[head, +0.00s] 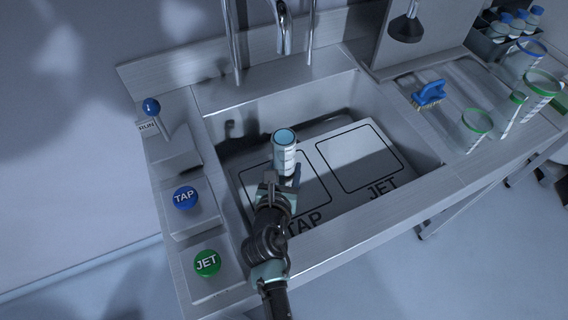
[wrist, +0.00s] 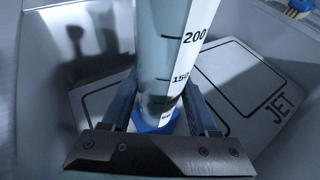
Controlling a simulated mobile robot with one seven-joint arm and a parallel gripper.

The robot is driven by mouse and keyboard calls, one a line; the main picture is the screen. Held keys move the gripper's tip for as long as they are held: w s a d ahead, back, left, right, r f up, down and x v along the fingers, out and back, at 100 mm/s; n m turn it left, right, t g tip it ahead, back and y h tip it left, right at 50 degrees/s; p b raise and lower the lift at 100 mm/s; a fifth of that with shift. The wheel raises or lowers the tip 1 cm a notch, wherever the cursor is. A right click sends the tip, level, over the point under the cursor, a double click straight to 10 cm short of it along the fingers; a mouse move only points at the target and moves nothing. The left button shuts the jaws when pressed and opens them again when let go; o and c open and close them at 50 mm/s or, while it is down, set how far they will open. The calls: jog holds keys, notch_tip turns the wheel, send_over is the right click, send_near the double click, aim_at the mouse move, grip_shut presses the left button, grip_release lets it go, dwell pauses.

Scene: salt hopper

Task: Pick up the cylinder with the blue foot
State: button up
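The cylinder with the blue foot (wrist: 176,55) is a clear, tall measuring cylinder with black marks such as 200 and 150. Its blue foot (wrist: 157,120) shows low between my fingers in the wrist view. In the head view the cylinder (head: 285,158) is over the sink, its blue rim facing up. My gripper (head: 284,178) has one finger on each side of the cylinder. In the wrist view the fingers (wrist: 163,100) appear to press on its sides. I cannot tell whether the foot touches the sink plate.
The sink (head: 418,150) holds a white plate (head: 362,160) marked TAP and JET. Left of it are a blue TAP button (head: 186,197), a green JET button (head: 207,263) and a RUN lever (head: 152,107).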

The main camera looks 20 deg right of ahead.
grip_shut()
jog(key=shift+r, duration=0.1)
